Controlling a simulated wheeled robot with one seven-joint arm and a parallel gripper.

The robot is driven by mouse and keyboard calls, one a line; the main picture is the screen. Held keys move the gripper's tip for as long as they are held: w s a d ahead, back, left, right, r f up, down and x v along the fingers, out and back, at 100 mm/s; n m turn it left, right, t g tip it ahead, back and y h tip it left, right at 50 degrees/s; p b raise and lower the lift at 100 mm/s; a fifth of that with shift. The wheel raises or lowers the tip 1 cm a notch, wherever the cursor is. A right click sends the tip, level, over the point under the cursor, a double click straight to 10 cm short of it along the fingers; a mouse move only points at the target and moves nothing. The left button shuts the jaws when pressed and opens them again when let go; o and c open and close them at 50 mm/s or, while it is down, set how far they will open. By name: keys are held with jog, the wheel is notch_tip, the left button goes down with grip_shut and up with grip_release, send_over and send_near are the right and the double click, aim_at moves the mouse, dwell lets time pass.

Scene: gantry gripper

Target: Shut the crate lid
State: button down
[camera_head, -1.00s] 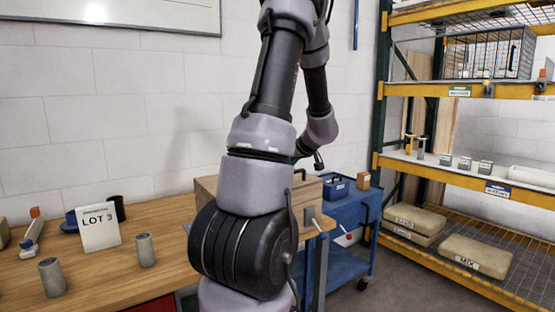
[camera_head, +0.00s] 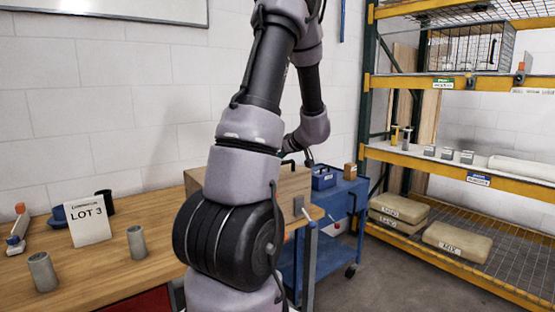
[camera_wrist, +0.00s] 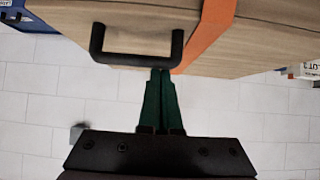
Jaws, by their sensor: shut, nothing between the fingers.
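The wooden crate (camera_head: 292,186) stands at the right end of the wooden bench, partly hidden behind my arm in the head view. In the wrist view the crate (camera_wrist: 270,45) fills the top, with a black bar handle (camera_wrist: 177,46) and an orange strap (camera_wrist: 205,38) beside it. My gripper (camera_wrist: 160,72) shows in the wrist view with its green fingers together and empty. The fingertips are at the crate's edge in that picture, close to the handle; whether they touch it I cannot tell. How far the lid is open cannot be told.
On the bench (camera_head: 150,262) stand a LOT 3 card (camera_head: 88,221) and two grey cylinders (camera_head: 42,271) (camera_head: 137,243), left of my arm. A blue cart (camera_head: 340,205) stands right of the bench. A yellow-beamed shelf rack (camera_head: 450,170) is farther right, with clear floor before it.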

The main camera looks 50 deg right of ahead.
jog(key=v, duration=1.1)
jog(key=shift+a+f, duration=0.1)
